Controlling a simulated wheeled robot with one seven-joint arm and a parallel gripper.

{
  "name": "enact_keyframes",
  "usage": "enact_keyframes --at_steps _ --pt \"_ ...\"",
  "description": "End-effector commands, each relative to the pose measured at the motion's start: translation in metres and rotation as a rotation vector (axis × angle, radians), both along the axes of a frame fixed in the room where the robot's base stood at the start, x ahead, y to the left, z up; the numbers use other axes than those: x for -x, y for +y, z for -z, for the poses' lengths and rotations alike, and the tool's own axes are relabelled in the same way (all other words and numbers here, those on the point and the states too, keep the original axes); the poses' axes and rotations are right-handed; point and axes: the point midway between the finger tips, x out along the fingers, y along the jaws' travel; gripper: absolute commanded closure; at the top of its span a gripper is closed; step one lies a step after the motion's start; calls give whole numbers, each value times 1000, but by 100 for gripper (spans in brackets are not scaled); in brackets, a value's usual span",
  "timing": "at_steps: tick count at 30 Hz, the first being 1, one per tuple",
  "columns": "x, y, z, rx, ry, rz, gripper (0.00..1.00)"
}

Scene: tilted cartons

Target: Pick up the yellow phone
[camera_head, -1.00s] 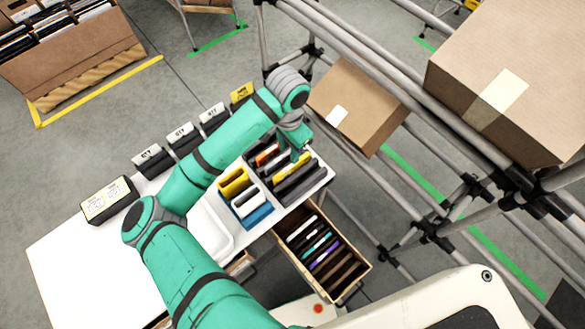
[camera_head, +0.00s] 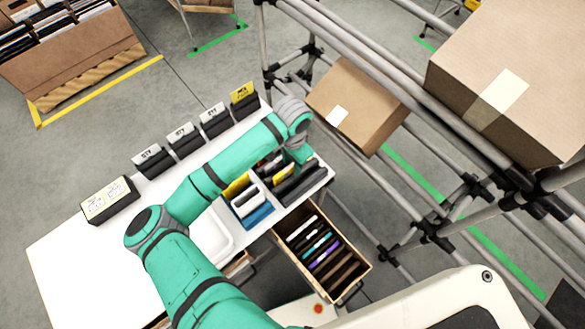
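A yellow phone (camera_head: 284,173) stands among dark phones in the dark bin near the table's right end. More yellow phones (camera_head: 237,186) show in the blue-and-white bin to its left, partly covered by my arm. My gripper (camera_head: 300,157) is over the far part of the dark bin, close to the yellow phone there. The wrist hides much of the gripper, and I cannot tell whether the fingers are apart, shut or touching a phone.
A pipe rack with a tilted carton (camera_head: 362,101) stands close to the right of my wrist. Labelled black holders (camera_head: 182,140) line the table's far edge. The white table (camera_head: 75,262) is clear at left.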

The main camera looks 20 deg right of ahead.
Motion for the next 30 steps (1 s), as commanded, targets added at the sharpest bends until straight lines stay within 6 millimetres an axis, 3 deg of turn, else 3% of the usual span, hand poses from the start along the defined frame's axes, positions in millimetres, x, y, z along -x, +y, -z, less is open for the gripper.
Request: enact_keyframes --at_steps 2,6,20,27,30 --pt "0 0 0 0 0 0 66" --pt "0 1 0 0 0 -2 100" --pt "0 -1 -5 2 -2 2 100" --pt "0 -1 -30 2 -2 4 100" --pt "9 4 -44 3 -1 3 100"
